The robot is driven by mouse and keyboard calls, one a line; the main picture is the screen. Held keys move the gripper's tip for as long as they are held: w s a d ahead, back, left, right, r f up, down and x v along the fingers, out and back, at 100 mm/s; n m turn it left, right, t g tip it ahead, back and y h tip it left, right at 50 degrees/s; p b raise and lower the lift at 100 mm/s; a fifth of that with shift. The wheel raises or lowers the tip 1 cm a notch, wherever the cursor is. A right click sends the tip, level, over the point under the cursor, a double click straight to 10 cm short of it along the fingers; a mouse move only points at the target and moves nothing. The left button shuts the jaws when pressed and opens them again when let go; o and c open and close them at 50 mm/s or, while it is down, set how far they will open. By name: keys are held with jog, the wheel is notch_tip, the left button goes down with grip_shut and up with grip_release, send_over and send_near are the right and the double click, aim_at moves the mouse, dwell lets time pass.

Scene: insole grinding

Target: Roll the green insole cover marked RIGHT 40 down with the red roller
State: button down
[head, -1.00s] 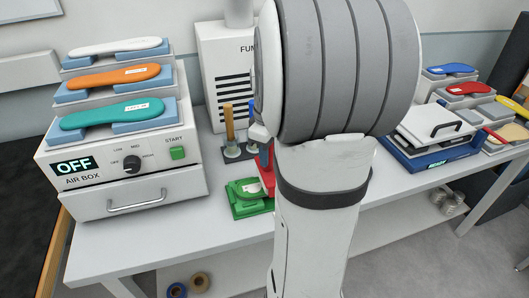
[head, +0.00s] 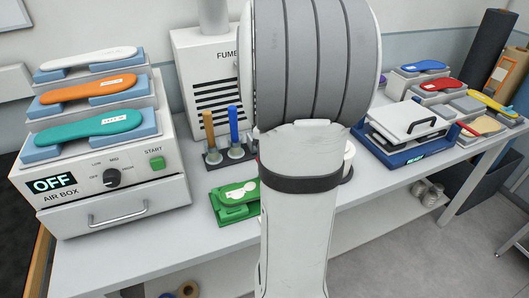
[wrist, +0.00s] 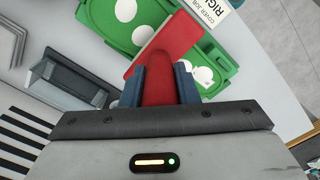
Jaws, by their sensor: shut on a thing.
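My gripper (wrist: 162,84) is shut on a red handle (wrist: 161,88) in the wrist view. A broad red part (wrist: 176,37) lies beyond the fingertips, over a green base (wrist: 218,72) with white round shapes. I take the red tool to be the roller; whether it touches the base I cannot tell. The green base (head: 226,212) also shows left of my arm in the head view, where my gripper is hidden. A green-teal insole (head: 90,127) lies on the lowest blue stand on the air box; its label is too small to read.
The air box (head: 110,195), showing OFF, stands at left. A rack (head: 214,157) holds an orange-handled and a blue-handled tool. A blue press (head: 412,155) and several coloured insoles stand at right. A card reading COVER JOB (wrist: 206,15) lies beside the green base.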

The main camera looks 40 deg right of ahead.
jog(key=s+d+p, duration=0.1)
jog(key=s+d, duration=0.1)
jog(key=d, duration=0.7)
jog(key=shift+s, duration=0.35)
dwell(0.7)
jog(key=shift+f, duration=0.1)
